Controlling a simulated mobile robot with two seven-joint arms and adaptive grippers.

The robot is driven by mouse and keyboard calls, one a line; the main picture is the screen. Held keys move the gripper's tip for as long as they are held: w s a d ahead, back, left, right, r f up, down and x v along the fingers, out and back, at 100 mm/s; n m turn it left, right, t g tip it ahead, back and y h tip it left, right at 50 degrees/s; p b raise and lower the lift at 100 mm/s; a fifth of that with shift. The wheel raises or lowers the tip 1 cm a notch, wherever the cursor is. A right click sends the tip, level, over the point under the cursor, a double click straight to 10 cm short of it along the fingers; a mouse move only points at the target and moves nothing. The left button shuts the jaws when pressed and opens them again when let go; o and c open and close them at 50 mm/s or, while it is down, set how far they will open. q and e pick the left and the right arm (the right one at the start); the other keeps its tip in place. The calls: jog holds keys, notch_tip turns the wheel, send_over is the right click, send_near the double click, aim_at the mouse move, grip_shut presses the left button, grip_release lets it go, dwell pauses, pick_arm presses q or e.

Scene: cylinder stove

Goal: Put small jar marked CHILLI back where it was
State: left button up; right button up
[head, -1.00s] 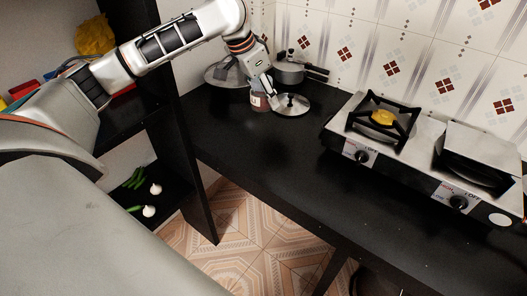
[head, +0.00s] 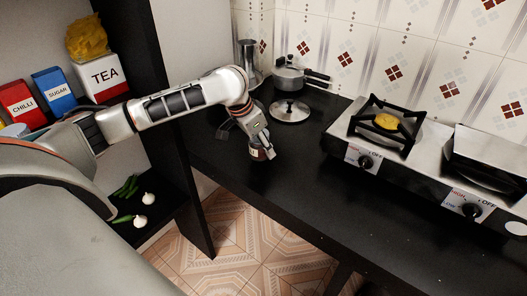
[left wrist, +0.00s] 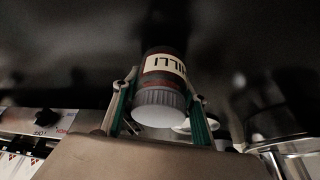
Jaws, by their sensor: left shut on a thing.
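The small jar, with a dark red body and a pale label, shows in the head view (head: 257,153) over the black counter. In the left wrist view the jar (left wrist: 163,68) has a grey ribbed cap, and its label shows "ILLI". My left gripper (head: 259,146) is shut on it, with one finger on each side in the left wrist view (left wrist: 160,103). I cannot tell whether the jar's base touches the counter. My right gripper is not in view.
A pot lid (head: 290,111), a pot (head: 289,78) and a metal canister (head: 249,62) stand at the back. The stove (head: 390,140) is right. Left shelves hold a red CHILLI box (head: 18,103), SUGAR box (head: 54,90), TEA box (head: 104,76) and vegetables (head: 130,187). The front counter is clear.

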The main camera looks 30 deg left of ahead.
pick_arm(q)
jog(key=shift+f, duration=1.05)
jog(key=o, duration=1.1)
jog(key=shift+c, duration=0.2)
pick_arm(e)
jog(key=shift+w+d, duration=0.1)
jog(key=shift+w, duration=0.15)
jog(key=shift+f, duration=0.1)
